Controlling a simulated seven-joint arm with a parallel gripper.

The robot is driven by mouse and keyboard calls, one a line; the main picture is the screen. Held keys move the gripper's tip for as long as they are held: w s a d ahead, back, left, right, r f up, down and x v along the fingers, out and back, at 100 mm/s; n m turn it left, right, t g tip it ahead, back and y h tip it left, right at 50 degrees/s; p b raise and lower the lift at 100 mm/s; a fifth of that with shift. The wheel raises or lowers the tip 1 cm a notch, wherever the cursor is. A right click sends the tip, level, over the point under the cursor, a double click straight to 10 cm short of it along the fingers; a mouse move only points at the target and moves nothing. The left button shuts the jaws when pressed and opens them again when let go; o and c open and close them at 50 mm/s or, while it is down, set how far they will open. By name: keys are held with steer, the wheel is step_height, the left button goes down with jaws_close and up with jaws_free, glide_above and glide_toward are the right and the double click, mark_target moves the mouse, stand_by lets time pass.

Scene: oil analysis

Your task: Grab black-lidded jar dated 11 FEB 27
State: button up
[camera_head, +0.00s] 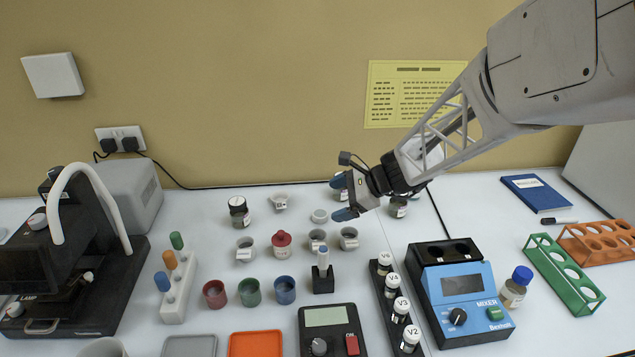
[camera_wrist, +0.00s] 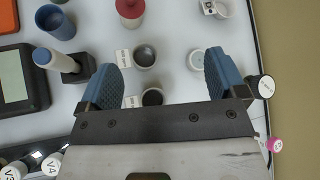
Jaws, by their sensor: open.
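A black-lidded jar (camera_head: 239,211) with a pale label stands at the back left of the bench; its date is too small to read. My gripper (camera_head: 341,198) is open and empty, well to the right of that jar. Its blue fingers are spread over the bench in the wrist view (camera_wrist: 160,60), with nothing between their tips but bench and small cups. Another labelled jar (camera_head: 398,208) is partly hidden beneath my wrist. A dark round item with a white marked face (camera_wrist: 264,87) shows just right of the right finger in the wrist view; its mark is unreadable.
Small grey cups (camera_head: 349,238), a red-lidded bottle (camera_head: 282,244) and coloured cups (camera_head: 250,292) stand mid-bench. A black rack of vials (camera_head: 390,305) and a blue mixer (camera_head: 462,290) are front right.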

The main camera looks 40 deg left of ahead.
mark_target(248, 215)
steer(key=s+a+f+m, duration=0.1)
steer(key=s+a+f, duration=0.1)
steer(key=a, duration=0.5)
steer(key=s+a+f+m+g+y, duration=0.1)
steer(key=s+a+f, duration=0.1)
steer(key=a+f, duration=0.3)
steer(key=s+a+f+m, duration=0.2)
steer(key=a+f, duration=0.2)
steer(key=a, duration=0.5)
steer(key=shift+s+a+f+g+y, duration=0.2)
steer(key=shift+f+g+y, duration=0.05)
steer(key=shift+g+y, duration=0.15)
steer(key=shift+s+a+f, duration=0.1)
steer(key=shift+a, duration=0.1)
steer(key=shift+x, duration=1.25)
steer(key=shift+x, duration=2.65)
steer(key=c, duration=1.2)
steer(key=shift+r, duration=0.25)
